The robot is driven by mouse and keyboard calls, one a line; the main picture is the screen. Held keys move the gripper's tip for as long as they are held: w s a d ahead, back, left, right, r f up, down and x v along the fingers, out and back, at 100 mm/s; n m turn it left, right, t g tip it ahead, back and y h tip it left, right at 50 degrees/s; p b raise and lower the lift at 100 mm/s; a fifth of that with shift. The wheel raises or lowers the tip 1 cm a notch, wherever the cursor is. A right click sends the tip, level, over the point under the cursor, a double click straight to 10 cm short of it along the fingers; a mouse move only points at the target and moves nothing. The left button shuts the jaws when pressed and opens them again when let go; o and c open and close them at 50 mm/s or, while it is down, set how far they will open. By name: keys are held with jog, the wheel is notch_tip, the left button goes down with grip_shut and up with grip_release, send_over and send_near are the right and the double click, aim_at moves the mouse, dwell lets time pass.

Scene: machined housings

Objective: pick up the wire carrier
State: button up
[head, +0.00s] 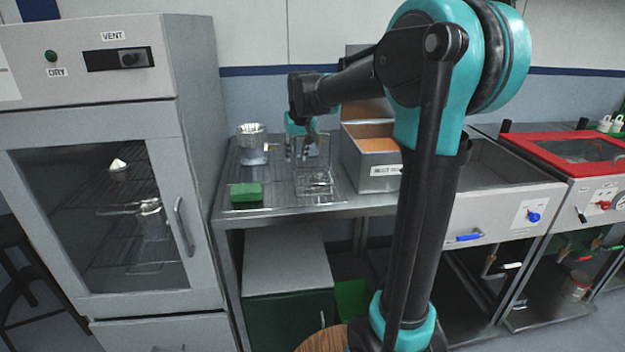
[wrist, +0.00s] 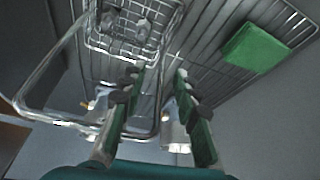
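The wire carrier (head: 314,180) is a silver wire basket with a tall loop handle. It stands on the wire rack of the steel bench in the head view. In the wrist view its basket (wrist: 130,42) is at the top, with small items inside too dim to name, and its handle spreads to the lower left. My gripper (head: 301,147) is at the carrier's upper part, pointing down. In the wrist view my gripper (wrist: 160,76) has its fingers apart, with one side wire of the handle appearing between them. I cannot tell whether a finger touches it.
A green block (head: 246,192) lies on the rack, front left. A metal cup (head: 252,146) stands behind it. A grey labelled box (head: 372,178) is close on the right. A drying oven (head: 100,180) stands left. A red-rimmed tank (head: 575,150) is far right.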

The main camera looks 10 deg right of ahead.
jog(key=shift+x, duration=1.35)
jog(key=shift+s, duration=0.1)
jog(key=shift+c, duration=0.5)
grip_shut()
